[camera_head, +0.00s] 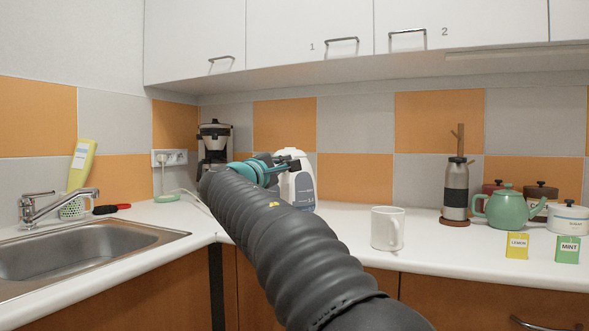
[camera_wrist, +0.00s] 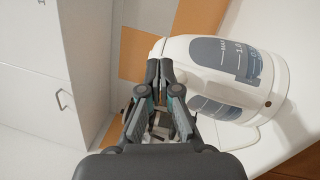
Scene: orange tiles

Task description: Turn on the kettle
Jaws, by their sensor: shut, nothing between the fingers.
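The white kettle (camera_head: 303,188) with a grey-blue water gauge stands on the counter near the back corner, partly hidden behind my arm and gripper in the head view. In the wrist view the kettle (camera_wrist: 260,80) fills the right side, with its gauge markings facing me. My gripper (camera_head: 297,163) is at the kettle's upper part in the head view. In the wrist view its fingers (camera_wrist: 159,70) are closed together, empty, beside the kettle's left end. I cannot tell whether the fingertips touch it. The kettle's switch is not clearly visible.
A coffee maker (camera_head: 215,145) stands left of the kettle, near a wall socket (camera_head: 170,158) with a cable. A white mug (camera_head: 387,228) stands to the right, with a green teapot (camera_head: 505,208) farther right. The sink (camera_head: 85,250) is at left. Cabinets (camera_head: 300,35) hang above.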

